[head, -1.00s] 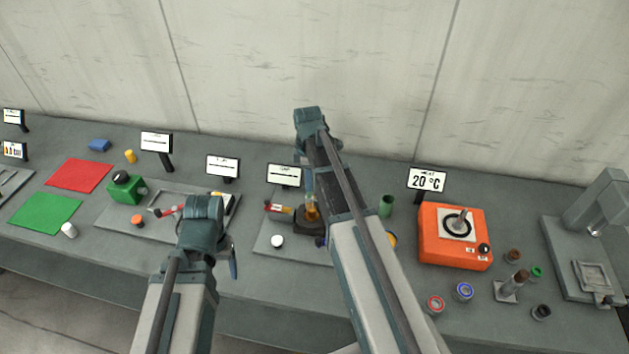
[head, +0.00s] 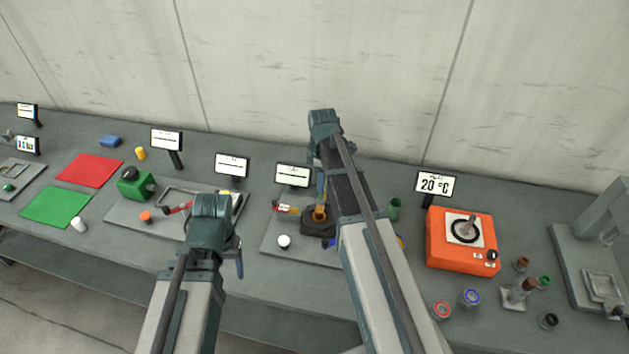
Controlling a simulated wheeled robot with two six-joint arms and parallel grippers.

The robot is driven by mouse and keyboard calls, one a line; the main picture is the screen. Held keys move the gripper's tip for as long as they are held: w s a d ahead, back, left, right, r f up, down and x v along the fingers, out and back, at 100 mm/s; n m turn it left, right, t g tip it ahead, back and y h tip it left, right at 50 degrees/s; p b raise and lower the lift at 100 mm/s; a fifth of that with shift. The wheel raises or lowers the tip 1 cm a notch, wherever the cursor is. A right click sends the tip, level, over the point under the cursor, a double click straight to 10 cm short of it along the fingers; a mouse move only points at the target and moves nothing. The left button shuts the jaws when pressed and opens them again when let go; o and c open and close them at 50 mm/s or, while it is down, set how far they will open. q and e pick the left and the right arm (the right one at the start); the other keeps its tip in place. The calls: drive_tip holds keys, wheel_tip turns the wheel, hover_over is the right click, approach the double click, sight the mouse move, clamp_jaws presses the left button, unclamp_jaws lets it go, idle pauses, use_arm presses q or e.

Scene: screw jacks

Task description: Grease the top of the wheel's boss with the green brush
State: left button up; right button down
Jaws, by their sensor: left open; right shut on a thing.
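A dark jack body with a brass-coloured part in its middle (head: 320,214) stands on a grey plate. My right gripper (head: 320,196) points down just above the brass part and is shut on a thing. Its own arm and fingers hide that thing, so I cannot make out a green brush there, nor whether anything touches the boss. A green cylinder (head: 394,209) stands right of my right arm. My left gripper (head: 239,264) is open and empty, low in front of the bench's left-middle plate.
A red-handled tool (head: 287,208) and a white knob (head: 284,241) are left of the jack. An orange heater (head: 462,243) stands to the right, with several small pots and rings before it. A green block (head: 135,184) and coloured mats are at left.

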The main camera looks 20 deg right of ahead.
drive_tip(key=shift+s+d, duration=0.3)
drive_tip(key=shift+d, duration=0.15)
drive_tip(key=shift+s+a, duration=0.1)
drive_tip(key=shift+s, duration=0.15)
drive_tip(key=w+a, duration=0.2)
drive_tip(key=a, duration=0.1)
drive_tip(key=shift+w+a+r, duration=0.1)
drive_tip(key=shift+a, duration=0.2)
